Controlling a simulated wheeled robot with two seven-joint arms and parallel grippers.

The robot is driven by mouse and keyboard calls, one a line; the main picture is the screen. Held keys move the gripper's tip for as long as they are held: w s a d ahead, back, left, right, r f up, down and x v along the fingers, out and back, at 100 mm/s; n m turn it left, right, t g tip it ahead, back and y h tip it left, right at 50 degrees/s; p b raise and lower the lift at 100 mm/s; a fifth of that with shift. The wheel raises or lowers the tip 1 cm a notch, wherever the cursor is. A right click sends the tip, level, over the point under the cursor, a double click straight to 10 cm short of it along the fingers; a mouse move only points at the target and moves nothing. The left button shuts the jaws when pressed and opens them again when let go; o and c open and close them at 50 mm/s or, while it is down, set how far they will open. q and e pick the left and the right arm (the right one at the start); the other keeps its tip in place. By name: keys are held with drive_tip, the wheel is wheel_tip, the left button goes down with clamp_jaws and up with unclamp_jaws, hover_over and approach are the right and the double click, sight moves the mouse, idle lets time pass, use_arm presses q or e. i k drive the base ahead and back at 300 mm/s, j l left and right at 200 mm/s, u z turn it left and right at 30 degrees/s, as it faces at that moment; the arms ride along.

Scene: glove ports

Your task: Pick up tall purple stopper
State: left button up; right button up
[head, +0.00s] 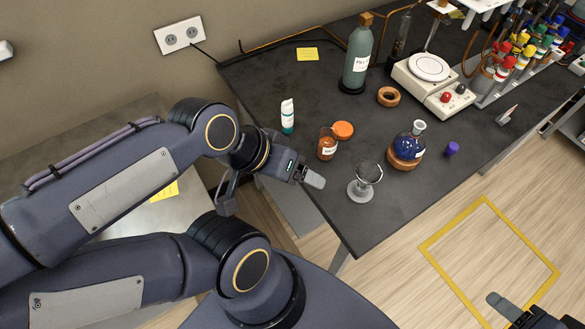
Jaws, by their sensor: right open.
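The purple stopper (452,149) stands on the dark bench top, near its right front edge and just right of the round flask of blue liquid (410,143). Nothing touches it. My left gripper (314,180) is over the bench's left front edge, well left of the stopper, and seen side-on, so its opening cannot be told. My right gripper (503,305) is at the bottom right corner, partly cut off by the frame. It is open, over the floor and well below the stopper in the picture.
On the dark bench (345,205) are a glass on a grey stand (364,187), an amber jar (327,145), a white bottle (287,116), a stirrer plate (430,78) and a tube rack (515,65). A pen-like item (506,115) lies right of the stopper.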

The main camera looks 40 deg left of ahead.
sight(452, 147)
drive_tip(key=l+u, duration=0.3)
drive_tip(key=l, duration=0.25)
drive_tip(key=l+u, duration=0.3)
drive_tip(key=l, duration=0.25)
drive_tip(key=k+l+u, duration=0.1)
drive_tip(key=l+u, duration=0.2)
drive_tip(key=l, duration=0.25)
drive_tip(key=i+l+u, duration=0.2)
drive_tip(key=l+u, duration=0.15)
drive_tip(key=i+l+u, duration=0.15)
drive_tip(key=l+u, duration=0.55)
drive_tip(key=i+l+u, duration=0.3)
drive_tip(key=i+l, duration=0.15)
drive_tip(key=i, duration=0.1)
